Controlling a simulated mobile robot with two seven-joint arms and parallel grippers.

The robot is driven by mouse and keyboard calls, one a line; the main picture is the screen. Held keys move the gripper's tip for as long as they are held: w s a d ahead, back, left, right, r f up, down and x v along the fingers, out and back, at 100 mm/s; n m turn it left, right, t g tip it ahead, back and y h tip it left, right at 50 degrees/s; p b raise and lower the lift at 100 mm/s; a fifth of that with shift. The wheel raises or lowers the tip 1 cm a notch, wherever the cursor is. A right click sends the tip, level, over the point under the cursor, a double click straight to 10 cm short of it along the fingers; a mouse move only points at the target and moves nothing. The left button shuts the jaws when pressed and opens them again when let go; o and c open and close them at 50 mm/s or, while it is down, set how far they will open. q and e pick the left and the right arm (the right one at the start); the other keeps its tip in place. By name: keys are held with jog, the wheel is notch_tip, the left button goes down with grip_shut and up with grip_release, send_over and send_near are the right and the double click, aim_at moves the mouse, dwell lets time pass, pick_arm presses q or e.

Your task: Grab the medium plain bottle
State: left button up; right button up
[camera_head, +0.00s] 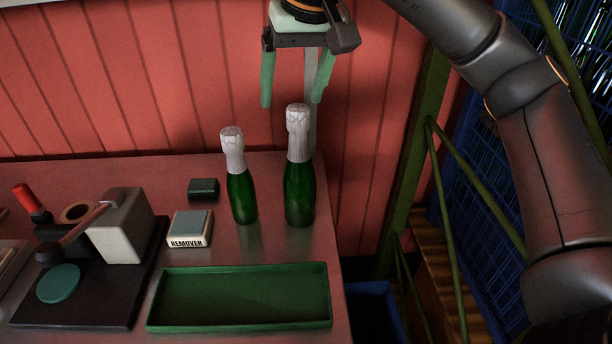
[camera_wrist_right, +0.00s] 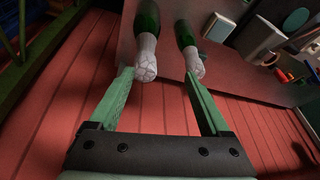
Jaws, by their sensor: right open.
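Two green bottles with pale wrinkled foil over neck and top stand upright on the table, with no label showing. The taller bottle (camera_head: 299,190) is on the right, the shorter bottle (camera_head: 241,195) to its left. I cannot tell which is the medium one. My right gripper (camera_head: 292,98) is open and empty, its green fingers pointing down near the taller bottle's top. In the right wrist view, the taller bottle's foil top (camera_wrist_right: 146,60) shows between the fingers, near the left one. The shorter bottle's top (camera_wrist_right: 194,62) shows near the right finger. My left gripper is out of view.
An empty green tray (camera_head: 240,321) lies in front of the bottles. A box marked REMOVER (camera_head: 189,229) and a small dark block (camera_head: 203,189) sit left of them. A lever device (camera_head: 122,227) stands further left. The table ends just right of the bottles; a red wall is behind.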

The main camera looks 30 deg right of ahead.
aim_at(296, 126)
jog(key=shift+t+h, duration=0.3)
jog(key=shift+h, duration=0.1)
jog(key=x, duration=0.3)
jog(key=d+x, duration=0.1)
jog(key=x, duration=0.3)
jog(key=d+x, duration=0.1)
jog(key=x, duration=0.3)
jog(key=shift+w+d+r, duration=0.1)
jog(key=shift+w, duration=0.2)
grip_shut()
dwell(0.7)
jog(key=shift+r, duration=0.15)
